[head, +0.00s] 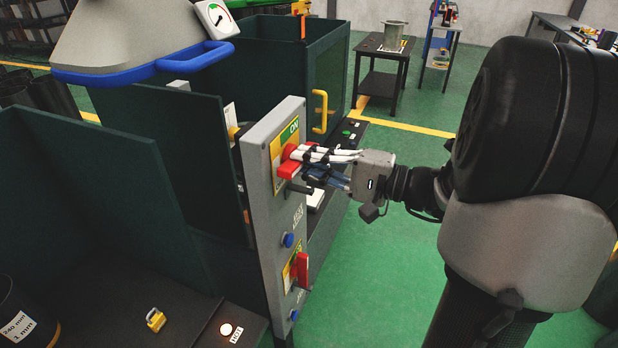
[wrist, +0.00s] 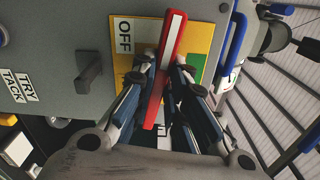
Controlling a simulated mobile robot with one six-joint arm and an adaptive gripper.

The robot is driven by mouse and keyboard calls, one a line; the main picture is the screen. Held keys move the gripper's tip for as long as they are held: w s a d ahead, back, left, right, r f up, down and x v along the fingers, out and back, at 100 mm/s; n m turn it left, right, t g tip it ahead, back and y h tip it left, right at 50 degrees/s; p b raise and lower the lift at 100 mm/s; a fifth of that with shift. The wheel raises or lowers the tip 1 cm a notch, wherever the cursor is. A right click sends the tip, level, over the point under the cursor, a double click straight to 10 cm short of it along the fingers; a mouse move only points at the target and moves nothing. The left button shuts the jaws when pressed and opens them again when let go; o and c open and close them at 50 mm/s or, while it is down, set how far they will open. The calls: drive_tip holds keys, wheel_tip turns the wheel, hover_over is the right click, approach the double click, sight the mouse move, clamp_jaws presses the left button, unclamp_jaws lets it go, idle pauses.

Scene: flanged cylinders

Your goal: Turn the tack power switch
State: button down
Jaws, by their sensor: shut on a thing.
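A grey upright panel (head: 262,215) carries a red switch handle (head: 287,171) on a yellow plate (head: 276,150) with a green ON label (head: 289,132) at its top. My gripper (head: 298,158) is at this upper switch, its fingers shut around the handle. In the wrist view the red handle (wrist: 173,38) runs steeply between the two fingers (wrist: 165,72). An OFF label (wrist: 125,36) lies left of the handle, and green (wrist: 198,68) shows right of it. The fingers hide part of the plate. A label reading TRY TACK (wrist: 17,87) is at the left.
A dark peg (head: 299,188) sticks out just below the gripper. Lower on the panel are blue buttons (head: 288,240) and a second red switch (head: 302,268). A dark cabinet with a yellow handle (head: 320,111) stands behind. Green floor (head: 385,275) is open to the right.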

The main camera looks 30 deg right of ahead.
drive_tip(key=shift+f+n+b, duration=0.15)
drive_tip(key=shift+n+b, duration=0.65)
drive_tip(key=shift+b, duration=0.3)
drive_tip(key=c, duration=1.6)
unclamp_jaws()
drive_tip(key=v, duration=1.2)
